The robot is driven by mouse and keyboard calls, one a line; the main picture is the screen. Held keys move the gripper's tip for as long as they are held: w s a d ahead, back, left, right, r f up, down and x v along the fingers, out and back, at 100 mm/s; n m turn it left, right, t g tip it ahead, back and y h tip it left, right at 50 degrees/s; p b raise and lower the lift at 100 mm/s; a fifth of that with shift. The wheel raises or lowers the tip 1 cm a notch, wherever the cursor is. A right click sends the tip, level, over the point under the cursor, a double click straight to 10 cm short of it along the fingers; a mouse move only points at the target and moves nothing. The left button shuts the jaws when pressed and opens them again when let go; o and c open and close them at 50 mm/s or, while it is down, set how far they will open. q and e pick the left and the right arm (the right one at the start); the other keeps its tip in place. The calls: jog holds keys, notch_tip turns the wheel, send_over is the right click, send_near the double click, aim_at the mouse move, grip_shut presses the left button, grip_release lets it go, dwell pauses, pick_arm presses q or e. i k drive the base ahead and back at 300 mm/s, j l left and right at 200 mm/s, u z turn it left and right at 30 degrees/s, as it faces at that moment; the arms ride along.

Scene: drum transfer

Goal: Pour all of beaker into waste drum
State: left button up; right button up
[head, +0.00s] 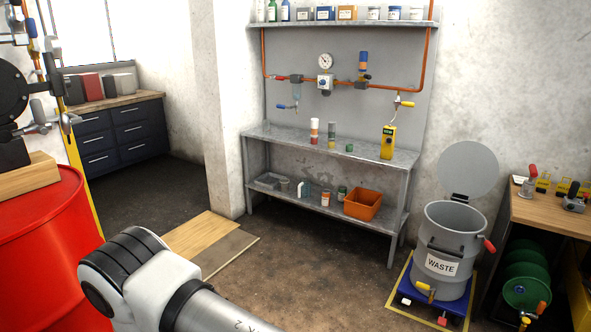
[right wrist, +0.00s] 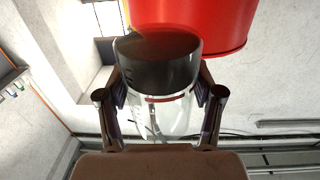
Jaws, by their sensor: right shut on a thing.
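The waste drum (head: 453,250) is a grey open-topped bin with a "WASTE" label. It stands upright at the right in the head view, with its round grey lid (head: 468,170) raised behind it. In the right wrist view my right gripper (right wrist: 161,90) is shut on a clear beaker (right wrist: 168,118), one finger on each side. Dark contents (right wrist: 157,62) show toward the beaker's far end. I cannot tell the beaker's tilt from this view. In the head view neither gripper shows; only an arm of mine crosses the bottom.
A red drum (head: 45,240) stands at the left, also seen behind the beaker. A grey shelf bench (head: 320,150) stands against the back wall. Floor between is mostly clear.

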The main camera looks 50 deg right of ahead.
aim_at(446, 252)
jog(key=l+z, duration=0.4)
jog(key=i+l+z, duration=0.15)
jog(key=z, duration=0.25)
jog(key=i+l+z, duration=0.15)
jog(key=l+z, duration=0.25)
jog(key=i+l+z, duration=0.15)
jog(key=z, duration=0.25)
jog(key=i+l+z, duration=0.25)
jog(key=i+l, duration=0.15)
jog(key=i+l+z, duration=0.25)
jog(key=i, duration=0.35)
jog(key=i+l+z, duration=0.15)
jog(key=i+z, duration=0.15)
jog(key=i, duration=0.25)
